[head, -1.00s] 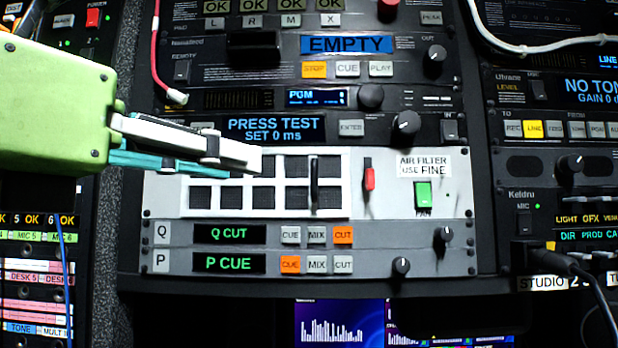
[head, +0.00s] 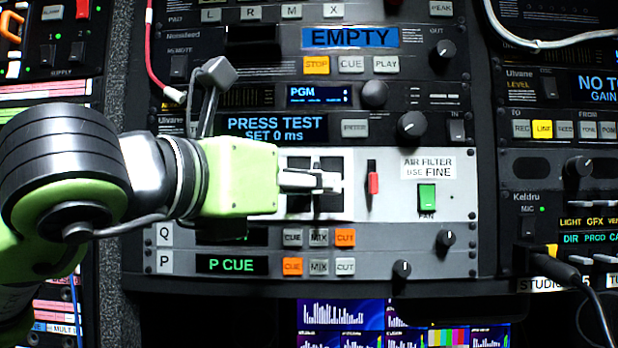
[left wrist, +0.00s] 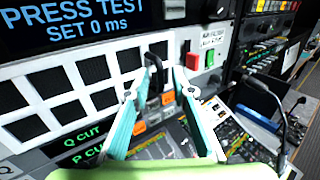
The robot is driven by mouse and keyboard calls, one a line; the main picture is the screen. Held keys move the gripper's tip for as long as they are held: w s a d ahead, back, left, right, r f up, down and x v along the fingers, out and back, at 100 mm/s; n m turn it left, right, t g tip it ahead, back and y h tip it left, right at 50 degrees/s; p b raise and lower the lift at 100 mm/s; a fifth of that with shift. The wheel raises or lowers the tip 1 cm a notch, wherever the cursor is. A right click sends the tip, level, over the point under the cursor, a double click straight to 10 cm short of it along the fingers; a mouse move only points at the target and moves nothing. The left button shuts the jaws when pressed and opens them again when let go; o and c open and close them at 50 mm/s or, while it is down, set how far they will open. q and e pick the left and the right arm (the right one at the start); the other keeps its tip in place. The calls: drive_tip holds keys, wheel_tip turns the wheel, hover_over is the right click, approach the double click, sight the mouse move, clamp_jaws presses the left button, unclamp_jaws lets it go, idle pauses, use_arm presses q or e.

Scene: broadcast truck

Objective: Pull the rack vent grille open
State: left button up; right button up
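The rack vent grille (head: 347,207) is a white panel with dark square mesh openings. It looks flush with the rack in the head view and also shows in the left wrist view (left wrist: 68,82). Its upright black handle (left wrist: 153,72) is near the grille's right end. My left gripper (head: 325,181) is in front of the handle and mostly hides it in the head view. In the left wrist view the teal fingers (left wrist: 160,80) are apart, with the handle between them. I cannot see clear contact. My right gripper is in neither view.
A red latch-like piece (head: 373,183) and a green fan switch (head: 427,197) are right of the grille. Button rows (head: 319,237) lie just below it. A test display (head: 276,128) is above it. A red cable (head: 154,60) hangs at the upper left.

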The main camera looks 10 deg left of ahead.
use_arm(q)
clamp_jaws()
drive_tip(key=shift+s, duration=0.15)
